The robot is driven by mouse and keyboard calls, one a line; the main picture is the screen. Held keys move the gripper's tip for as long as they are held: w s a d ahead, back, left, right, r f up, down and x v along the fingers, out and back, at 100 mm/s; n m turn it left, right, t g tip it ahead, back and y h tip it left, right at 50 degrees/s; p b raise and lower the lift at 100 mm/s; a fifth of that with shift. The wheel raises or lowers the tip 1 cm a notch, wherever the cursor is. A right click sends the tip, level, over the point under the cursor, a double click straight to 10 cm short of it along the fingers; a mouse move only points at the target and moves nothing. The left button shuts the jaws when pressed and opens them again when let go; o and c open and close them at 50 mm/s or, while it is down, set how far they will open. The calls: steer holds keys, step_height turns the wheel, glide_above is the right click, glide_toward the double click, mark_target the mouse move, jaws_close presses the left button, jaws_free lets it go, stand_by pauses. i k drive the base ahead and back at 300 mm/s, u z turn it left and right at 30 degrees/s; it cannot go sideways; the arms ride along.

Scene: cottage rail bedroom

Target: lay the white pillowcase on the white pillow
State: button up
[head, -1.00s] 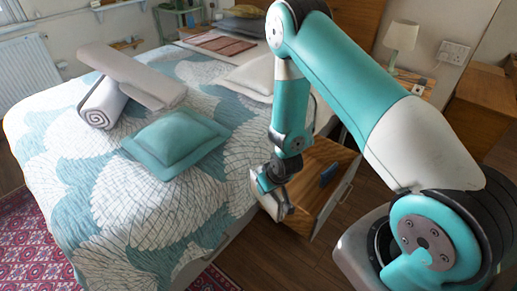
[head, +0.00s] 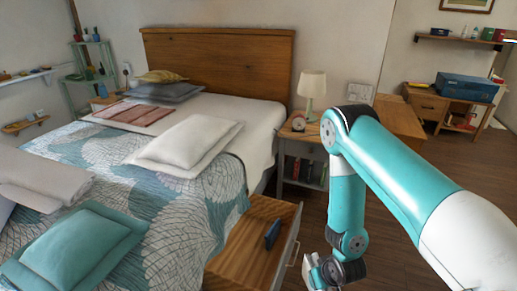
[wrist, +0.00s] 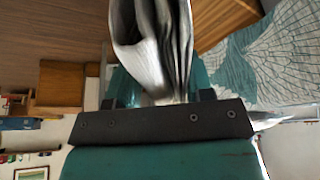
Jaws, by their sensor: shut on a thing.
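The white pillow (head: 190,142) lies on the near side of the bed, toward the headboard, on the patterned cover, its top looking bare. My gripper (head: 322,272) hangs low at the bottom of the head view, right of the open drawer and apart from the bed. In the wrist view it is shut on a folded whitish-grey cloth, the white pillowcase (wrist: 152,45), which stands out in loose folds between the fingers. In the head view, the cloth is mostly hidden or cut off by the frame's bottom edge.
An open wooden drawer (head: 250,250) with a dark blue item (head: 273,234) juts from the bed's side. A nightstand (head: 304,150) bears a lamp (head: 311,92) and a clock. A teal cushion (head: 80,245) and a grey rolled blanket (head: 45,180) lie on the bed. Floor shows at the right.

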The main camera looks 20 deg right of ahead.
mark_target(209, 135)
steer(key=z, duration=1.8)
steer(key=i, duration=3.6)
steer(key=u, duration=4.15)
steer(key=i, duration=0.5)
steer(key=z, duration=0.05)
